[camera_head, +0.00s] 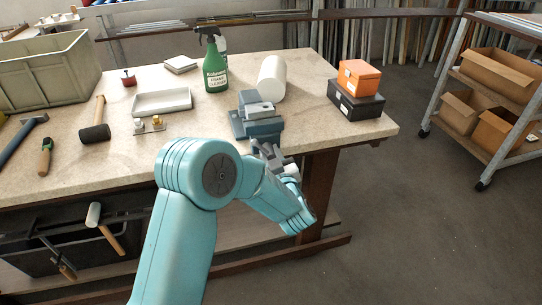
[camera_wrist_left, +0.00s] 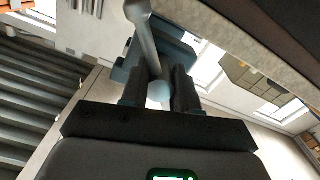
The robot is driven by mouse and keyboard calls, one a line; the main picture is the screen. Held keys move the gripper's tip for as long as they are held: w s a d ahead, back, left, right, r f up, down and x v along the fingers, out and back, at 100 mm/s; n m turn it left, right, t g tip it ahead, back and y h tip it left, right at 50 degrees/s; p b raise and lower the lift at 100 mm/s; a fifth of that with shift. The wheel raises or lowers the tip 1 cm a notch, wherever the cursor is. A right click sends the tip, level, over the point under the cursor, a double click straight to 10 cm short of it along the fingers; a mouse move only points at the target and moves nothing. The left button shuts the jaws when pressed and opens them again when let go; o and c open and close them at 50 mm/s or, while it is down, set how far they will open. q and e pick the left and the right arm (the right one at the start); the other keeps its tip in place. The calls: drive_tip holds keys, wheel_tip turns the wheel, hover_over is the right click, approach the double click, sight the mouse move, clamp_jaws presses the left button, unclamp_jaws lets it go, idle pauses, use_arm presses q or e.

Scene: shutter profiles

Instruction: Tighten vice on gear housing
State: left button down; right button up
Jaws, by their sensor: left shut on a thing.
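A blue-grey vice (camera_head: 240,124) is fixed near the front edge of the bench. A light grey block, perhaps the gear housing (camera_head: 260,108), sits at the top of the vice; whether both jaws touch it I cannot tell. My left gripper (camera_head: 268,153) is at the front of the vice, below the bench edge. In the left wrist view, my left gripper (camera_wrist_left: 158,90) is shut on the vice handle (camera_wrist_left: 146,42), a grey bar with a ball end between the fingers. The vice body (camera_wrist_left: 124,70) shows behind it. My right gripper is not in view.
A mallet (camera_head: 95,132) lies left.

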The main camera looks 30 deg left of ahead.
use_arm(q)
drive_tip(key=shift+f+m, duration=0.1)
drive_tip(key=shift+m, duration=0.6)
drive_tip(key=c, duration=0.8)
unclamp_jaws()
drive_tip(key=shift+c, duration=0.2)
drive_tip(key=b+v, duration=0.1)
drive_tip(key=v, duration=1.5)
drive_tip(key=shift+s+b, duration=0.2)
drive_tip(key=shift+b, duration=0.1)
